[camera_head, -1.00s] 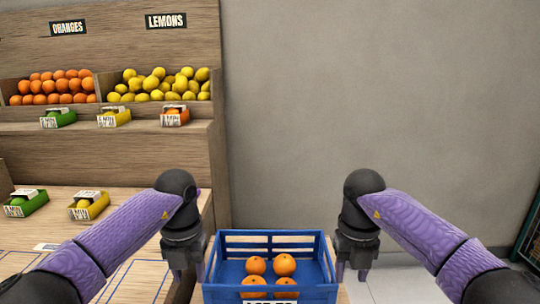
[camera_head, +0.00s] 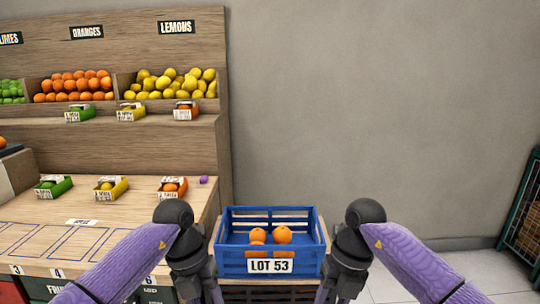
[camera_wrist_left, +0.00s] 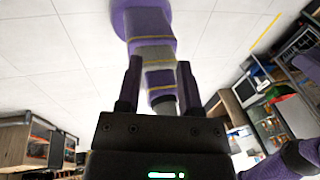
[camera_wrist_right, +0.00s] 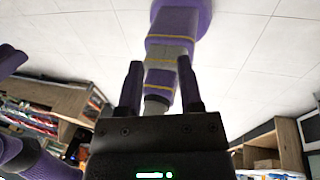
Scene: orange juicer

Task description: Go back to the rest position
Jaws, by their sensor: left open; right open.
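My left gripper (camera_head: 203,290) hangs beside the left side of a blue crate (camera_head: 270,262) in the head view. My right gripper (camera_head: 337,288) hangs beside the crate's right side. Both point down, nearer to me than the crate. In the left wrist view the left gripper (camera_wrist_left: 160,82) has its two purple fingers apart with nothing between them. In the right wrist view the right gripper (camera_wrist_right: 160,82) is likewise open and empty. The crate is upright, labelled LOT 53, and oranges (camera_head: 283,235) show in it. Its front wall hides part of its contents.
A wooden fruit stand (camera_head: 130,155) on the left holds limes, oranges and lemons (camera_head: 178,84), plus several small labelled cartons (camera_head: 110,188). A grey wall (camera_head: 380,110) is behind. A dark green rack (camera_head: 525,215) stands at the far right. The floor right of the crate looks clear.

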